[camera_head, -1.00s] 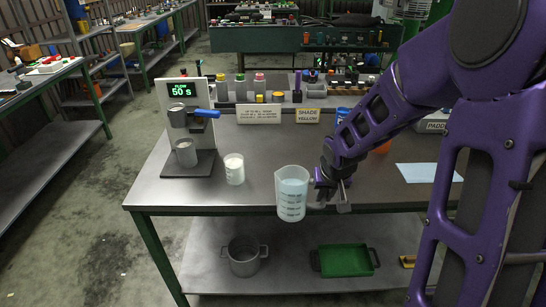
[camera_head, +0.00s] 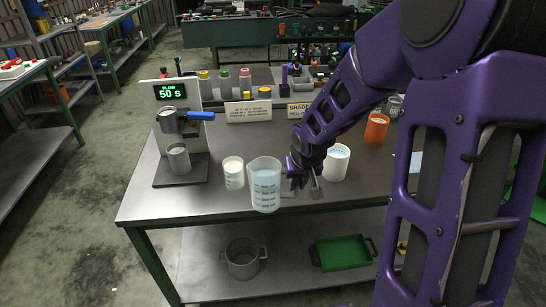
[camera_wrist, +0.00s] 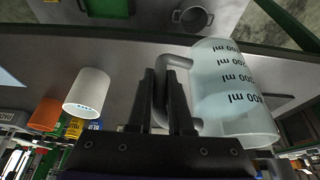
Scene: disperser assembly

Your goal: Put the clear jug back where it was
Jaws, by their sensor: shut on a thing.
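The clear jug (camera_head: 265,186), with pale blue contents and volume marks, is upright near the front edge of the steel bench (camera_head: 190,207). My gripper (camera_head: 301,180) is on its right side, shut on its handle. In the wrist view my fingers (camera_wrist: 163,100) close around the handle of the jug (camera_wrist: 235,95), whose marks appear upside down. I cannot tell whether the jug's base touches the bench or hangs just above it.
A small white-filled beaker (camera_head: 233,173) stands close to the jug's left. A flow stand (camera_head: 180,183) with a metal cup is further left. A white cup (camera_head: 336,163) is right of my gripper, an orange cup (camera_head: 377,129) behind it. Bottles and signs line the back.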

